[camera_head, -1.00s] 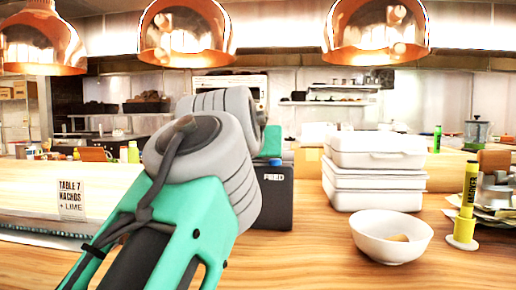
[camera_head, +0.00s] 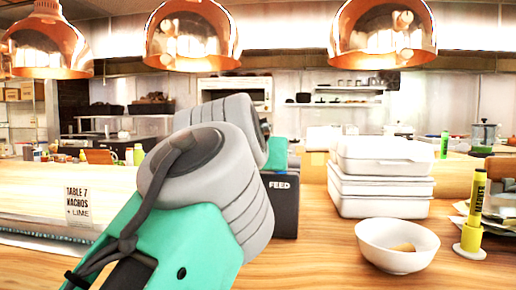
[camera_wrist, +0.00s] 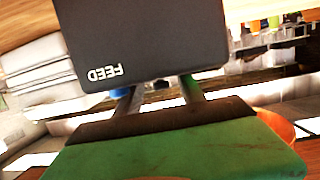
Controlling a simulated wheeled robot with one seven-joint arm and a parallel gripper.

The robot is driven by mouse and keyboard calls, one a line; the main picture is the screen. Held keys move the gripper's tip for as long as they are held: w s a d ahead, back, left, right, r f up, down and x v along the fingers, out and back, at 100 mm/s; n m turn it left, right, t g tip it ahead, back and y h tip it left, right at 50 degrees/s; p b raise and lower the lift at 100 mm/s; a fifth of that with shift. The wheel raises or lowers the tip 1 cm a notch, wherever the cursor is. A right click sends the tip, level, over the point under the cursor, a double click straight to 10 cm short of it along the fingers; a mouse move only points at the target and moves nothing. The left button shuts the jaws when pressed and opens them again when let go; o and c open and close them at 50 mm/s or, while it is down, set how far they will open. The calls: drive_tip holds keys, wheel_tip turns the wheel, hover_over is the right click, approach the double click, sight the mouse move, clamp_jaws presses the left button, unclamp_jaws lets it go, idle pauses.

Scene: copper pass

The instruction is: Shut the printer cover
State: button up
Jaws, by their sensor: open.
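The printer (camera_head: 284,206) is a dark grey box marked FEED. It stands on the wooden counter just right of my arm, which hides its left part. In the wrist view the printer's dark face (camera_wrist: 150,40) fills the upper middle, with FEED upside down. I cannot make out its cover as a separate part or tell how far it stands open. My gripper (camera_wrist: 158,98) is open, its two grey fingers apart and reaching toward the printer's edge with nothing seen between them. I cannot tell whether they touch it. In the head view my arm hides the fingers.
White stacked boxes (camera_head: 382,178) stand right of the printer. A white bowl (camera_head: 397,246) and a yellow marker (camera_head: 473,212) in a holder are at the front right. An order slip (camera_head: 78,205) hangs at left. Copper lamps (camera_head: 192,35) hang above.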

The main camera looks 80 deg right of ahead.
drive_tip(key=a+p, duration=0.1)
drive_tip(key=a+r, duration=0.1)
drive_tip(key=a+r+p, duration=0.1)
drive_tip(key=a, duration=0.1)
drive_tip(key=shift+s+r+p, duration=0.2)
drive_tip(key=shift+s+p, duration=0.15)
drive_tip(key=shift+w+a+p, duration=0.1)
drive_tip(key=shift+a+p, duration=0.35)
drive_tip(key=shift+a, duration=0.1)
drive_tip(key=shift+w+a+f, duration=0.1)
drive_tip(key=shift+w+a, duration=0.05)
drive_tip(key=shift+a, duration=0.05)
